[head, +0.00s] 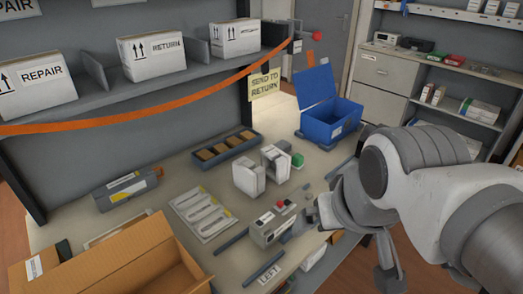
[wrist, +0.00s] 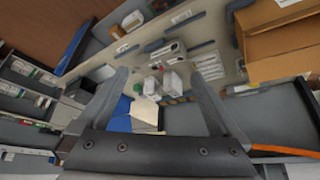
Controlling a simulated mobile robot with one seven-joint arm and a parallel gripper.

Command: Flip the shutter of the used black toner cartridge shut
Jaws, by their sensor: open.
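A dark grey cartridge-like unit (head: 127,188) with a yellow label and an orange mark at one end lies at the left of the table. I take it for the used black toner cartridge, but its shutter is too small to make out. A lighter grey unit (head: 272,226) with a red button stands near the table's front, and it also shows in the wrist view (wrist: 168,50). My gripper (wrist: 158,73) is open, with nothing visible between its fingers. It is above the right part of the table, well apart from the dark unit.
White blocks (head: 249,177) stand mid-table beside a green piece (head: 297,160). A blue lidded box (head: 330,118) is at the back right. An open cardboard box (head: 150,262) fills the front left. A printed sheet (head: 203,212) lies flat. An orange strap (head: 130,122) crosses the shelf.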

